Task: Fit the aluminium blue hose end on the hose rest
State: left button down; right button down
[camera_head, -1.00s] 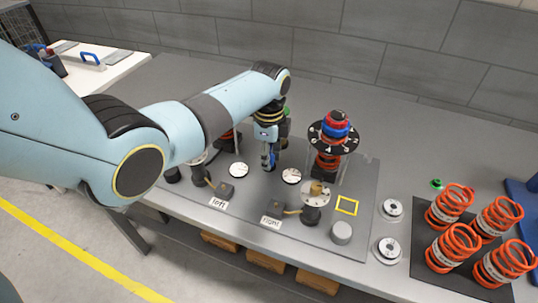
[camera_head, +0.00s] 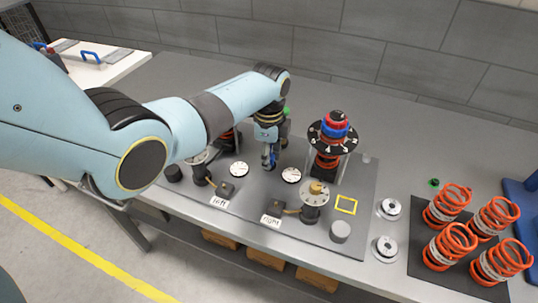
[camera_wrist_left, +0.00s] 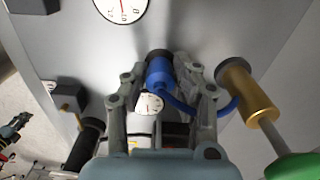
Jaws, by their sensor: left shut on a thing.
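My left gripper (camera_head: 269,162) points down over the grey fixture plate (camera_head: 258,191), between the two dial gauges. In the left wrist view its fingers (camera_wrist_left: 162,75) are shut on the blue hose end (camera_wrist_left: 159,74). I cannot pick out the hose rest for certain. My right gripper is not in view.
A spring strut under a black top disc (camera_head: 333,137) stands right of the gripper. White gauges (camera_head: 239,169) lie close by. Posts stand near the "left" and "right" labels (camera_head: 271,220). Several orange springs (camera_head: 447,246) stand on a dark mat at right. The bench behind is clear.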

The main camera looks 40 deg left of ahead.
pick_arm(q)
jog(key=shift+f, duration=0.1)
dwell(0.7)
jog(key=c, duration=1)
grip_release()
jog(key=shift+o, duration=0.2)
notch_tip(320, 180, up, 2)
jog(key=shift+r+p, duration=0.25)
jog(key=shift+p, duration=1)
jog(key=shift+r, duration=2.25)
